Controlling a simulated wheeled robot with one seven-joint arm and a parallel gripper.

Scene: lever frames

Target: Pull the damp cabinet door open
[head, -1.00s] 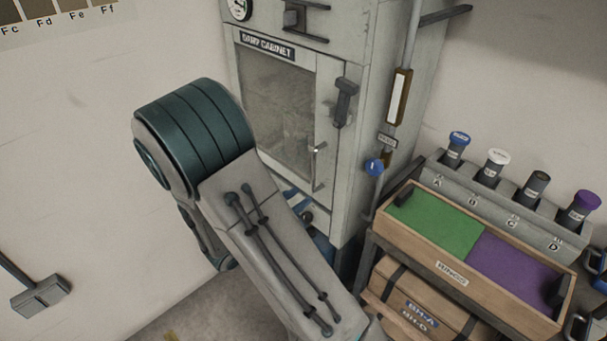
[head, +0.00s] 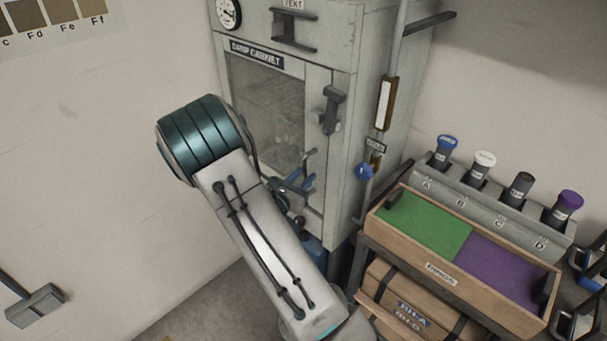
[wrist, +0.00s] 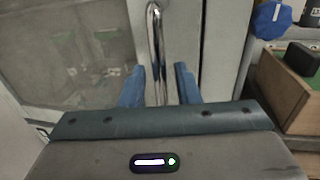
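The damp cabinet (head: 385,65) is a worn grey box with a label above its glazed door (head: 270,105). The door looks shut in its frame. A dark latch lever (head: 331,108) sits on the frame right of the glass, hanging downward. In the wrist view the door's upright chrome bar handle (wrist: 156,40) runs down between my fingers. My gripper (wrist: 160,85) is open, with a blue finger on either side of the bar and gaps visible. In the head view my gripper (head: 297,180) is at the door's lower right, partly hidden by my arm.
Right of the cabinet are a pipe with a blue knob (head: 365,171), a wooden tray (head: 440,268) with green and purple halves, and a rack (head: 490,205) of capped bottles. A vent handle (head: 293,30) is above the door.

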